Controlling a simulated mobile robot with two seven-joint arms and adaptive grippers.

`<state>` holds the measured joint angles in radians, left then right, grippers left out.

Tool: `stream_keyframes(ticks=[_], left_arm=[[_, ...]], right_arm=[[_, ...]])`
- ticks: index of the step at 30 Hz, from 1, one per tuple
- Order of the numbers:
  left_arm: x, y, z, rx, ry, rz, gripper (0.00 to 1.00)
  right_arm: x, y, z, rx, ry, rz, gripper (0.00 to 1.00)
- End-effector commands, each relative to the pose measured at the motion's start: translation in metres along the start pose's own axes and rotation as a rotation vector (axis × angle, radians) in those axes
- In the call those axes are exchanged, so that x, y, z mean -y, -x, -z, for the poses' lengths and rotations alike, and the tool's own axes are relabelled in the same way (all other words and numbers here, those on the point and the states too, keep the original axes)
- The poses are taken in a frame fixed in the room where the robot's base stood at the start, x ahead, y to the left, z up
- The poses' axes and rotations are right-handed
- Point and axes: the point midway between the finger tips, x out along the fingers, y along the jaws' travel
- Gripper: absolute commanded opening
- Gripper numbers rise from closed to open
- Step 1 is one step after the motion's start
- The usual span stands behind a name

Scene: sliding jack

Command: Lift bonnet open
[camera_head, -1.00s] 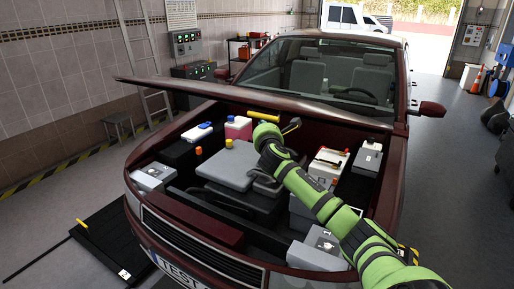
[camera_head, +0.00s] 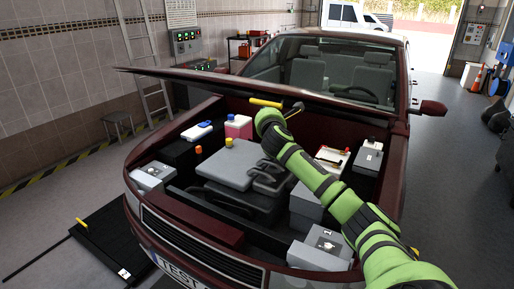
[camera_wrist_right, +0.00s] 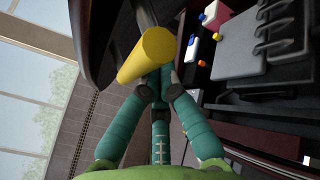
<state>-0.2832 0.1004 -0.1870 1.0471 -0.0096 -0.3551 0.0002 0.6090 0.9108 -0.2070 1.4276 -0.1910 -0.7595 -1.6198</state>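The dark red bonnet (camera_head: 250,92) of the car is partly raised, seen nearly edge-on over the engine bay in the head view. A yellow bar (camera_head: 265,103) sits at its edge; it also shows large in the right wrist view (camera_wrist_right: 147,55). My right gripper (camera_wrist_right: 157,82) has its teal fingers drawn together at the bar, and their tips are partly hidden behind it. In the head view my right arm reaches over the engine bay from the lower right. My left gripper is not in view.
The open engine bay holds a grey cover (camera_head: 228,165), a pink bottle (camera_head: 238,127) and several grey boxes. A black mat (camera_head: 112,245) lies on the floor at left. A ladder (camera_head: 145,55) and a stool (camera_head: 118,125) stand by the left wall.

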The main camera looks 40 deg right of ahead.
Motion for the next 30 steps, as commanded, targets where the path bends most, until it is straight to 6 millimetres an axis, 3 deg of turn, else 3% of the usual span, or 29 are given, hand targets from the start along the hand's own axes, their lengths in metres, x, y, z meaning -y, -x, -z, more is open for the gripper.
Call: stream_keyframes(ticks=[30], left_arm=[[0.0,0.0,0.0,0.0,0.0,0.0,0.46]], right_arm=[[-0.022,-0.024,-0.079,0.006,-0.003,-0.002,0.0]])
